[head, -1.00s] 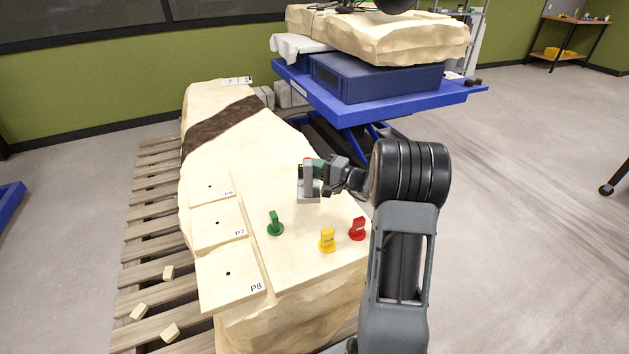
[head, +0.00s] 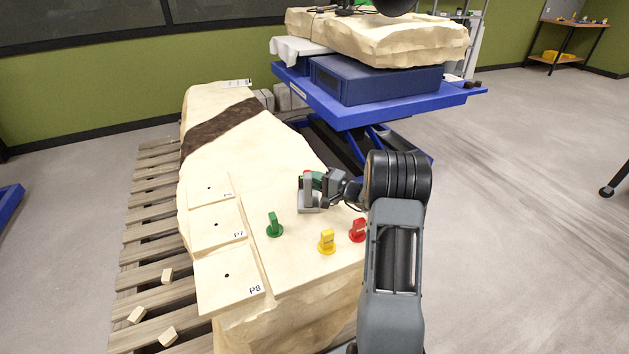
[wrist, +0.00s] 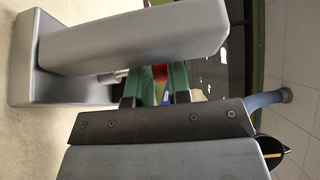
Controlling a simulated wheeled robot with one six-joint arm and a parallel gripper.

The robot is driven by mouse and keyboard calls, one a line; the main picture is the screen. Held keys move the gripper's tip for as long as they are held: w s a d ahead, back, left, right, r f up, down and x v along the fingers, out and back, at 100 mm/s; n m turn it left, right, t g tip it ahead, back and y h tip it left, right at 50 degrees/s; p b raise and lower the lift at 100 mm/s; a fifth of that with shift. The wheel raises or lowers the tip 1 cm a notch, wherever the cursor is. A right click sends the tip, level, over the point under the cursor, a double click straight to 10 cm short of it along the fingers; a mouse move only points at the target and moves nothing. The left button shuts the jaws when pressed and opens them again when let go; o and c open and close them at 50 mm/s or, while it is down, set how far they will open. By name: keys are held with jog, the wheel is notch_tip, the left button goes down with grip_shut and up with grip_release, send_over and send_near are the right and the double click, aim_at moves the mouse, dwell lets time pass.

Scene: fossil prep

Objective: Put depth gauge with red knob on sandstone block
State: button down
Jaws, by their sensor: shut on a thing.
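The depth gauge (head: 308,193) is grey, with a flat base, an upright post and a little red showing at its top. It stands upright at the right side of the sandstone block (head: 255,165), its base on or just above the top face; I cannot tell which. My gripper (head: 319,181) reaches in from the right and is shut on the gauge near its top. In the wrist view the grey gauge (wrist: 135,42) fills the upper left, and the red knob (wrist: 160,72) shows between the green fingers (wrist: 153,85), partly hidden.
A green marker (head: 274,226), a yellow marker (head: 326,241) and a red marker (head: 357,230) stand on the block in front of the gauge. Pale plates labelled P7 (head: 215,222) and P8 (head: 228,280) lie at its left. A blue lift table (head: 370,108) stands behind.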

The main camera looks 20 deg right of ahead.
jog(key=c, duration=1.5)
grip_release()
jog(key=shift+f, duration=0.15)
jog(key=o, duration=0.4)
jog(key=shift+r, duration=0.3)
jog(key=v, duration=1.2)
jog(key=shift+f, duration=0.15)
